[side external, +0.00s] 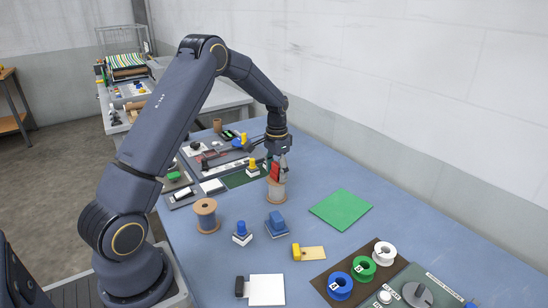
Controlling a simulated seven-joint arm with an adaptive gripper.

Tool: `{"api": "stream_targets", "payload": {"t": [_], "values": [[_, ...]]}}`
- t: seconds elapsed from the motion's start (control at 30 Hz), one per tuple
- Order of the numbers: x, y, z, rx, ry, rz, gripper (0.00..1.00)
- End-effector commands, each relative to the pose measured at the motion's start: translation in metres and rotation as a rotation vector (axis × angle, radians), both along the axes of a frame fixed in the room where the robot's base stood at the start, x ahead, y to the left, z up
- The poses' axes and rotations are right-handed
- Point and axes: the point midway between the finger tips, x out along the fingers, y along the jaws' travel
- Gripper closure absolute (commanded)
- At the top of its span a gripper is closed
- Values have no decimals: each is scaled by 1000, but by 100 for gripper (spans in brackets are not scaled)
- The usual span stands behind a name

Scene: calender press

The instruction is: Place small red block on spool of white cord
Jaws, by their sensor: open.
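My gripper (279,160) points down over a spool (276,190) near the middle of the table. The spool is upright with a pale winding, probably the white cord, and tan wooden flanges. The small red block (275,172) is at the top of this spool, between or just beside my fingertips. It appears to rest on the spool's top, but contact is hard to tell at this size. My gripper is open, with its fingers close around the block and partly hiding it.
A brown spool (206,214) stands to the left. Blue stamp-like pieces (276,222), a yellow-ended piece (309,253) and a white pad (267,290) lie in front. A green sheet (341,209) lies right.

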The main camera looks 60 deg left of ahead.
Motion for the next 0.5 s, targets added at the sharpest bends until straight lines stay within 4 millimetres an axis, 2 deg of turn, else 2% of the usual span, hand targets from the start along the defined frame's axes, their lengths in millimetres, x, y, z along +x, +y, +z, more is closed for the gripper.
{"api": "stream_targets", "payload": {"t": [0.13, 0.23, 0.5], "values": [[0, 0, 4, 1, -1, 0, 34], [1, 0, 15, 1, -2, 0, 34], [1, 0, 75, 2, -5, 0, 34]]}}
